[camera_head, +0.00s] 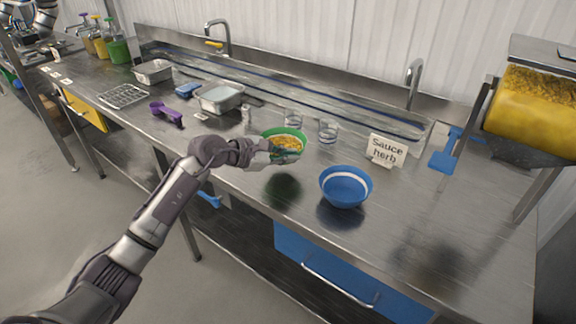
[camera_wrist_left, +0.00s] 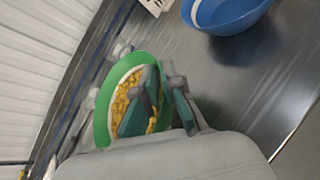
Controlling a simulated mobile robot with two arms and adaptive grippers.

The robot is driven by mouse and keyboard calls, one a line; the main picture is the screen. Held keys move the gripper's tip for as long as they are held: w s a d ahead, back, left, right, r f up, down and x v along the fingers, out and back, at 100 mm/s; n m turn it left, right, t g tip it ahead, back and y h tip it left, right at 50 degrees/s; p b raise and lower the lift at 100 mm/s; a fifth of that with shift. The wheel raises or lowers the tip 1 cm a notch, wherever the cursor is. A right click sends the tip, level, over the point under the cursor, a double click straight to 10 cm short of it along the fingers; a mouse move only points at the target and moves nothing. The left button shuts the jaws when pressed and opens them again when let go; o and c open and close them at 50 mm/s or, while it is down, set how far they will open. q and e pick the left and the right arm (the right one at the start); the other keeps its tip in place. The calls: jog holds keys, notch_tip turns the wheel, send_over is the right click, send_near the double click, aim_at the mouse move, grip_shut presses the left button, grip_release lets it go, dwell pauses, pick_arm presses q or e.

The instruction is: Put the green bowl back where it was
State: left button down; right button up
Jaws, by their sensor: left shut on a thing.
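The green bowl (camera_head: 297,133) holds yellow grains and is above the steel counter, with its dark reflection on the counter below. It also shows in the left wrist view (camera_wrist_left: 101,104), tilted in the picture. My left gripper (camera_head: 284,153) is shut on the near rim of the green bowl. Its fingers (camera_wrist_left: 163,104) cover part of the bowl and the grains in the left wrist view. My right gripper shows in neither view.
A blue bowl (camera_head: 346,188) with a white stripe stands to the right on the counter. Two clear glasses (camera_head: 327,131) stand behind, beside a "Sauce herb" sign (camera_head: 386,151). A metal pan (camera_head: 220,98) and a purple tool (camera_head: 165,112) lie to the left. The front right counter is clear.

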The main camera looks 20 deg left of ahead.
pick_arm(q)
notch_tip(320, 180, down, 4)
jog(key=shift+d+r+p, duration=0.1)
jog(key=shift+r+p, duration=0.15)
jog(key=shift+p, duration=0.1)
jog(key=shift+f, duration=0.15)
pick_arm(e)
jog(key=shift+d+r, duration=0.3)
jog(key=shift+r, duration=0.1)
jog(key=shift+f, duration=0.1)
pick_arm(q)
jog(key=shift+f+b, duration=0.2)
jog(key=shift+b, duration=0.1)
jog(key=c, duration=1.3)
grip_release()
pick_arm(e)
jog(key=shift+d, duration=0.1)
